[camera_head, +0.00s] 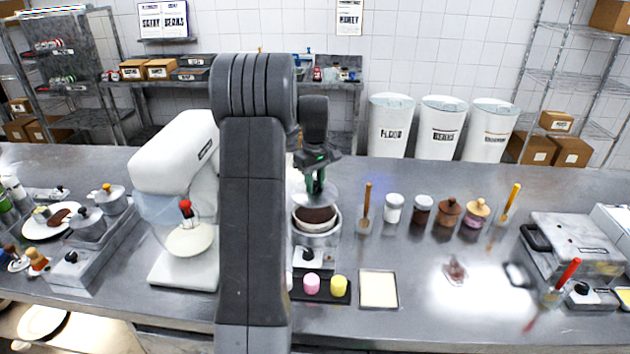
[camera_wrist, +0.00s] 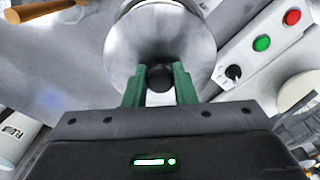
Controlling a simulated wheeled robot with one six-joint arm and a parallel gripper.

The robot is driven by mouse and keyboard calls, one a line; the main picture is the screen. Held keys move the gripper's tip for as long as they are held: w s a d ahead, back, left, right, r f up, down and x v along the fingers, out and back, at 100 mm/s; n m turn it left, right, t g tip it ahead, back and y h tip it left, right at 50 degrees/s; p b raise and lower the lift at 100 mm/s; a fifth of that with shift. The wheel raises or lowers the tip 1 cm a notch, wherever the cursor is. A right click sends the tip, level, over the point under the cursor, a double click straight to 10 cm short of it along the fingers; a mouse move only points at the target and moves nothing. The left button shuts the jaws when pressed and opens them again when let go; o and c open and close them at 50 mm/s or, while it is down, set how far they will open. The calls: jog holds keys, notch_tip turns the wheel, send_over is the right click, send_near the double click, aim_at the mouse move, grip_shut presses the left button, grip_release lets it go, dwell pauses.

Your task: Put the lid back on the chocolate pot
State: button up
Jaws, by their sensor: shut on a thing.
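The chocolate pot (camera_head: 318,239) stands on the counter just right of my arm column, with dark chocolate (camera_head: 316,214) showing inside its pale rim. My gripper (camera_head: 315,187) is above the pot, with its green fingers pointing down. In the wrist view, my gripper (camera_wrist: 160,80) is shut on the dark knob of the round metal lid (camera_wrist: 160,35). In the head view the lid (camera_head: 315,197) is over the pot opening, toward its back, with the chocolate visible below its near edge. It appears raised above the rim.
A white mixer (camera_head: 182,165) stands left of my arm. Small jars (camera_head: 393,208) and a wooden-handled brush (camera_head: 366,205) stand right of the pot. A dark tray with pink (camera_head: 311,284) and yellow (camera_head: 338,286) pieces lies in front, beside a cream-coloured tray (camera_head: 378,289).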

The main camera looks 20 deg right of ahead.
jog(key=shift+f+b, duration=1.5)
jog(key=shift+f, duration=1.2)
jog(key=shift+f, duration=0.2)
dwell(0.4)
jog(key=o, duration=1.5)
jog(key=shift+o, duration=0.2)
jog(key=shift+r+p, duration=0.1)
jog(key=shift+p, duration=0.2)
jog(key=shift+r+p, duration=1.6)
jog(key=shift+r, duration=1.85)
